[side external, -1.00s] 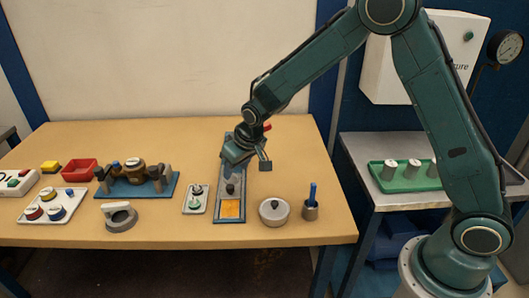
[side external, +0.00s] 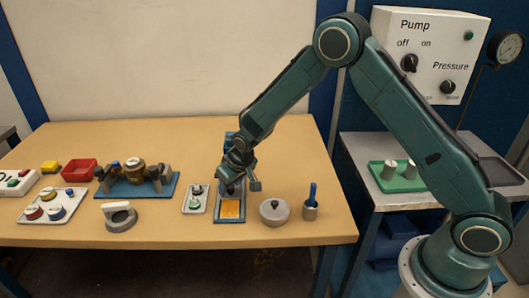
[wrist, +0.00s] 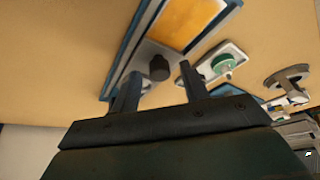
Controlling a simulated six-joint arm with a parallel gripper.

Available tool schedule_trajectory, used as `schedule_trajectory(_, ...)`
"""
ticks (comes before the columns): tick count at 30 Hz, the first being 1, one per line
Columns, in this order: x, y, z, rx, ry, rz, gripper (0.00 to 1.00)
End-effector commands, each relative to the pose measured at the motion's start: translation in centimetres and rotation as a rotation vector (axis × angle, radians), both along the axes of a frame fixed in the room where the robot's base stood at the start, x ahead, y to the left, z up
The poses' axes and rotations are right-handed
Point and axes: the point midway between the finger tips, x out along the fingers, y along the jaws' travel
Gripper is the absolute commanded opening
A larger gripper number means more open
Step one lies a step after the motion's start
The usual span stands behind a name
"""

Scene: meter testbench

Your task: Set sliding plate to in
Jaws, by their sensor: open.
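The sliding plate fixture is a long blue-grey frame (side external: 217,218) on the table, with an orange panel (side external: 231,209) at its near end. In the wrist view the grey plate with its dark round knob (wrist: 159,67) lies beside the orange panel (wrist: 188,20). My gripper (side external: 240,187) is over the fixture and hides much of its plate in the side view. In the wrist view my gripper (wrist: 158,90) is open, its two fingers apart, with the knob showing between and beyond them. I cannot tell whether a finger touches the knob.
A small plate with a green button (side external: 194,199) lies just left of the fixture. A lidded grey pot (side external: 274,212) and a cup with a blue-handled tool (side external: 311,208) stand to the right. A blue stand with a brown part (side external: 137,186) is farther left. The table behind is clear.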

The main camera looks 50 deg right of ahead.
Motion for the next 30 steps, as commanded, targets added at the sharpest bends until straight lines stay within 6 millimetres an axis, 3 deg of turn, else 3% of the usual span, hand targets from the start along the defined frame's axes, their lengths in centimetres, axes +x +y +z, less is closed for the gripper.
schedule_trajectory(5,0.0,0.0,0.0,0.000,0.000,0.000,0.43)
schedule_trajectory(12,0.0,0.0,0.0,0.000,0.000,0.000,0.00)
schedule_trajectory(20,0.5,-0.5,0.0,-0.001,0.000,-0.001,0.00)
schedule_trajectory(30,3.4,-3.3,0.0,0.002,0.000,-0.001,0.00)
